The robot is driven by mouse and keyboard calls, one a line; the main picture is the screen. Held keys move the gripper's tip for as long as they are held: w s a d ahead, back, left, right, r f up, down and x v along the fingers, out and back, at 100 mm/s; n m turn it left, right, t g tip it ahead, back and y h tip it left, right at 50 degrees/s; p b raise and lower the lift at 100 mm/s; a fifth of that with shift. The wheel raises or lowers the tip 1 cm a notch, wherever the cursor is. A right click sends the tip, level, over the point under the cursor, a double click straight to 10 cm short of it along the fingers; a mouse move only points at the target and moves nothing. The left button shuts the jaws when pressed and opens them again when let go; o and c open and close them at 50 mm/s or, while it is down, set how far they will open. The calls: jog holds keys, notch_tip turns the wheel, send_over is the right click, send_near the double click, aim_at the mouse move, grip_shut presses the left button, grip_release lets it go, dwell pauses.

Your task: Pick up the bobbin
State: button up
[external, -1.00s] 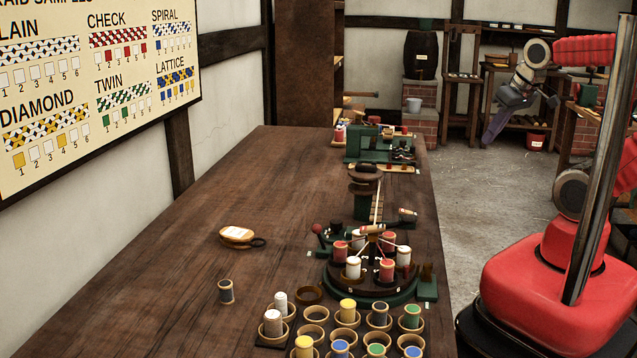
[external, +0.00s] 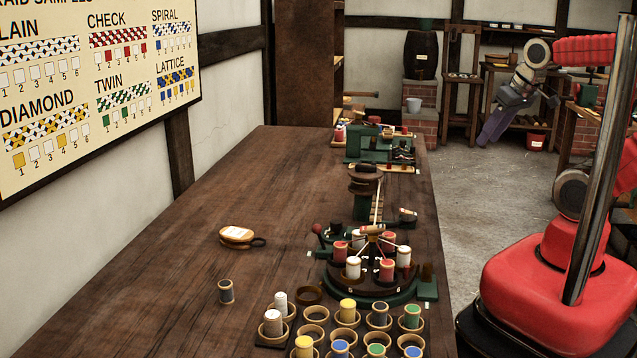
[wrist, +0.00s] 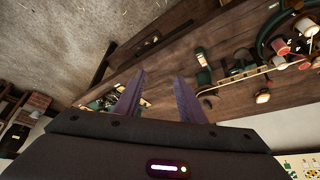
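Several bobbins are in the external view. A dark bobbin with a pale rim (external: 226,291) stands upright alone on the bench at the front left. White (external: 353,268) and red (external: 387,269) bobbins stand on the round braiding machine (external: 376,297). Yellow (external: 347,310), green, blue and white bobbins sit in wooden cups at the front. My gripper (external: 485,142) hangs over the floor at the right, far from all the bobbins. In the wrist view, its two purple fingers (wrist: 158,88) are apart with nothing visibly held between them.
The wooden bench (external: 190,260) has wide clear room on its left. An orange-and-white object (external: 237,235) lies there. A green machine (external: 380,145) stands at the bench's far end. A braid sample board (external: 90,85) hangs on the left wall.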

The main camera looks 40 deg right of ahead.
jog(key=shift+o, duration=1)
jog(key=shift+w+a, duration=0.1)
